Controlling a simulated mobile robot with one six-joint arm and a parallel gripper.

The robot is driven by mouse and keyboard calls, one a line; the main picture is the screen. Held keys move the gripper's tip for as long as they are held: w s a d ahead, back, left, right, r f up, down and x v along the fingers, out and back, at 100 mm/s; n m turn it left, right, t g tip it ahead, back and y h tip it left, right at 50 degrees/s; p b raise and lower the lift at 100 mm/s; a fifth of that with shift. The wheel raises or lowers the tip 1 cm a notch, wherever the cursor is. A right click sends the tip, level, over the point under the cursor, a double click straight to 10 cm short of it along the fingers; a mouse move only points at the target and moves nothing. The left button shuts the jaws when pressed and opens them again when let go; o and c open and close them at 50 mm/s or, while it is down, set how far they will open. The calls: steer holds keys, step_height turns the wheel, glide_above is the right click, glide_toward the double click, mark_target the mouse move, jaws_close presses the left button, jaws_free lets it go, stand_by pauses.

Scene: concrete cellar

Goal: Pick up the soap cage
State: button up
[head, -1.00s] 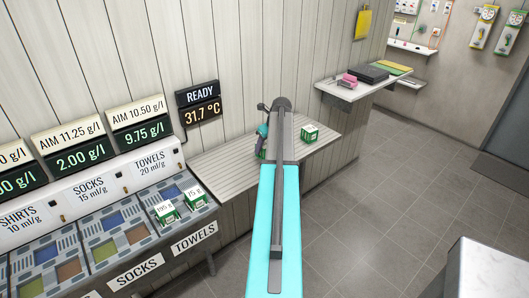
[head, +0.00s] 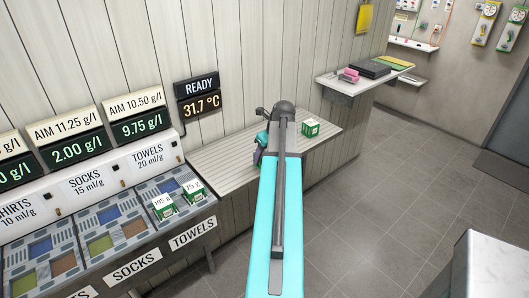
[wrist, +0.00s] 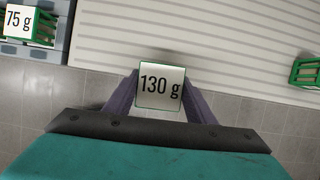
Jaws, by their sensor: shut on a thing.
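In the wrist view, a small soap cage (wrist: 161,86) with a white top marked "130 g" and thin green edges sits between the two dark purple fingers. My gripper (wrist: 160,78) is shut on it, one finger on each side. In this view the cage overlaps the front edge of the slatted bench and the floor tiles; its height above them is hard to judge.
Another green and white cage (head: 310,128) stands on the bench (head: 215,165) right of my arm. Two more cages, "195 g" (head: 163,206) and "75 g" (head: 193,190), sit on the dispenser counter at left. A shelf (head: 345,86) juts out at right. Open tiled floor lies right.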

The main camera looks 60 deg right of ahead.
steer(key=shift+s+a+r+b, duration=0.1)
steer(key=shift+s+a, duration=0.2)
steer(key=shift+a, duration=0.2)
steer(key=shift+s+a+r+b, duration=0.15)
steer(key=shift+s+a, duration=0.2)
steer(key=shift+a, duration=0.2)
steer(key=shift+s+a+f+b, duration=0.1)
steer(key=shift+s+a, duration=0.2)
steer(key=shift+a, duration=0.2)
